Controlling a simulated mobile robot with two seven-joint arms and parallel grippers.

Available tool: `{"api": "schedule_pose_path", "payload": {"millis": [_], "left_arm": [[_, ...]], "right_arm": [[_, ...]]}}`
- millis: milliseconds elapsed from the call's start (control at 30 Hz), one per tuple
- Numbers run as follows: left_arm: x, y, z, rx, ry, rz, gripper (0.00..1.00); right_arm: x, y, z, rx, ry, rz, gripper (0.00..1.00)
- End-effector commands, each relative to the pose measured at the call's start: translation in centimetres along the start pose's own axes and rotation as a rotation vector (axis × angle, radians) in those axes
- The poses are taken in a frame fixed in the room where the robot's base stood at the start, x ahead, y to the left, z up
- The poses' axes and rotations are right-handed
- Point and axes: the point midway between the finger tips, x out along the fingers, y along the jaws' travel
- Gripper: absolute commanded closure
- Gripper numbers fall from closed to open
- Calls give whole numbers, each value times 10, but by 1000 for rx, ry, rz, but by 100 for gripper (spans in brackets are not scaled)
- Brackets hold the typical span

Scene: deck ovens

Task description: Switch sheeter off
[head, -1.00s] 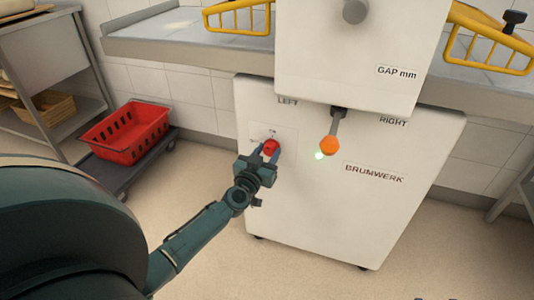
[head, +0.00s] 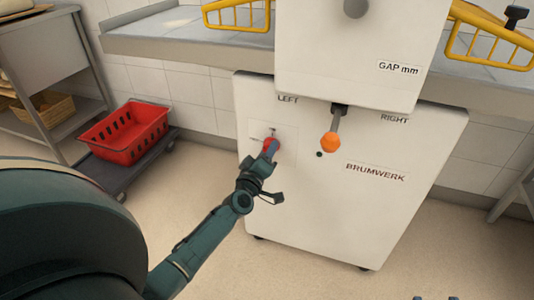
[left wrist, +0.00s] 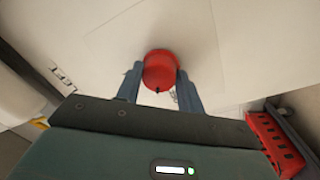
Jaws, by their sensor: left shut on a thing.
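The sheeter (head: 320,210) is a white machine with a lower cabinet marked BRUMWERK. A red round knob (head: 268,144) sits on a small plate at the left of its front. My left gripper (head: 270,150) is shut on the knob; in the left wrist view the red knob (left wrist: 159,70) sits between its two fingers (left wrist: 158,82). The small round lamp (head: 319,154) on the cabinet front is dark. Part of the knob and its plate's marks are hidden by the gripper.
An orange-tipped lever (head: 331,141) hangs right of the knob, below the upper housing. Yellow wire guards (head: 238,14) stand over the grey side tables (head: 150,42). A red crate (head: 125,133) on a dark dolly stands at the left. The floor before the cabinet is clear.

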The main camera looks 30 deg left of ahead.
Motion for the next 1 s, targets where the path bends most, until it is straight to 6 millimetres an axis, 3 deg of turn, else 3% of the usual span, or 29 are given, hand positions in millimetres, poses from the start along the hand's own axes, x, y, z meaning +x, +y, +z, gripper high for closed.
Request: {"api": "schedule_pose_path", "payload": {"millis": [500, 1000], "left_arm": [[2, 2, -1, -400, 33, 0, 85], [2, 3, -2, -515, 42, 0, 85]], "right_arm": [[-1, -3, -2, -15, 46, -11, 64], [-1, -4, 0, -13, 45, -13, 64]]}}
